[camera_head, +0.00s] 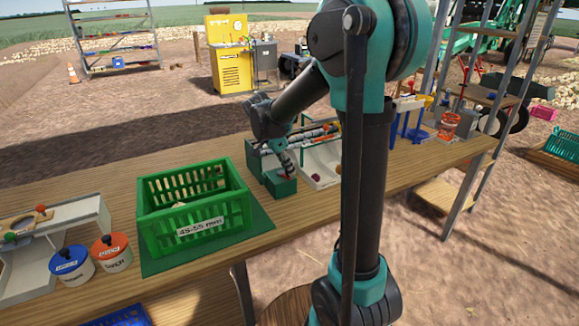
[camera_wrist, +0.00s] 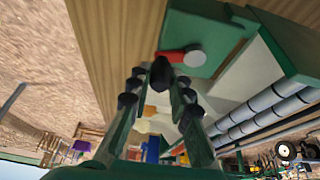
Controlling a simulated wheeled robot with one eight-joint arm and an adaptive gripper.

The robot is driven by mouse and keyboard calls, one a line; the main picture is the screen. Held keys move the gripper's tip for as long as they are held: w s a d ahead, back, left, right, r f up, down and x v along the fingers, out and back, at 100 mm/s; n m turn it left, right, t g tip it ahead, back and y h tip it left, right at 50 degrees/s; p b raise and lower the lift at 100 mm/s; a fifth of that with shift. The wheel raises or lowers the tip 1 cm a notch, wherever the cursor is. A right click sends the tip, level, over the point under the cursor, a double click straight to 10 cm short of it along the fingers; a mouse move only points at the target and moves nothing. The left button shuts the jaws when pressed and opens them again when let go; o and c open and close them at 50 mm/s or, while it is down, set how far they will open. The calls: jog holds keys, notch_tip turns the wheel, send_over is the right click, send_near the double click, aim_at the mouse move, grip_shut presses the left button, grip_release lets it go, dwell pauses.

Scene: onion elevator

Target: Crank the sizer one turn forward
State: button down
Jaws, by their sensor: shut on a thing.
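The sizer (camera_head: 258,160) is a green-framed machine with grey rollers on the wooden table, right of the green crate. Its rollers (camera_wrist: 262,107) show at the right in the wrist view. On its green end box (camera_head: 279,188) is a crank with a short red arm (camera_wrist: 172,57) and a grey round hub (camera_wrist: 196,56). My gripper (camera_wrist: 160,78) is shut on the dark crank handle (camera_wrist: 161,72) at the end of the red arm. In the head view my gripper (camera_head: 286,168) reaches down to the end box, and my arm hides part of the sizer.
A green crate (camera_head: 193,224) labelled 45-55 mm stands on a green mat (camera_head: 262,220). Blue-lidded (camera_head: 71,265) and orange-lidded (camera_head: 112,252) tubs are at the left. A pale tray (camera_head: 322,168) lies beside the sizer. A metal shelf (camera_head: 480,90) stands at the right.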

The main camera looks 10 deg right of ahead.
aim_at(285, 181)
jog(key=shift+a, duration=0.15)
jog(key=shift+s+a, duration=0.2)
jog(key=shift+a, duration=0.3)
jog(key=c, duration=1.3)
grip_release()
jog(key=shift+r, duration=0.1)
jog(key=shift+s+r, duration=0.1)
jog(key=shift+r, duration=3.3)
